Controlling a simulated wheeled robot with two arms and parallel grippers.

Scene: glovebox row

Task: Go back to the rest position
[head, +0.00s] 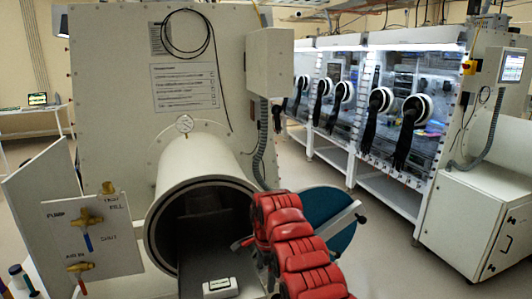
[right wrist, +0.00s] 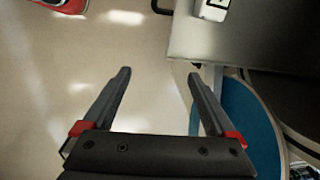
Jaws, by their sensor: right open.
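My right gripper shows best in the right wrist view (right wrist: 160,74), with its two dark fingers spread wide and nothing between them. In the head view, my red right arm comes in from the bottom right and bends down in front of the round chamber's right edge; its fingers are mostly hidden there. Below the fingers in the wrist view is bare floor. My left gripper is not in view.
The open chamber (head: 200,170) has a grey tray (head: 192,284) at its mouth, bearing a small white device (head: 220,287). Its teal round door (head: 335,212) stands open, close beside my right gripper. A valve panel (head: 95,240) stands left. Gloveboxes (head: 400,120) line the right.

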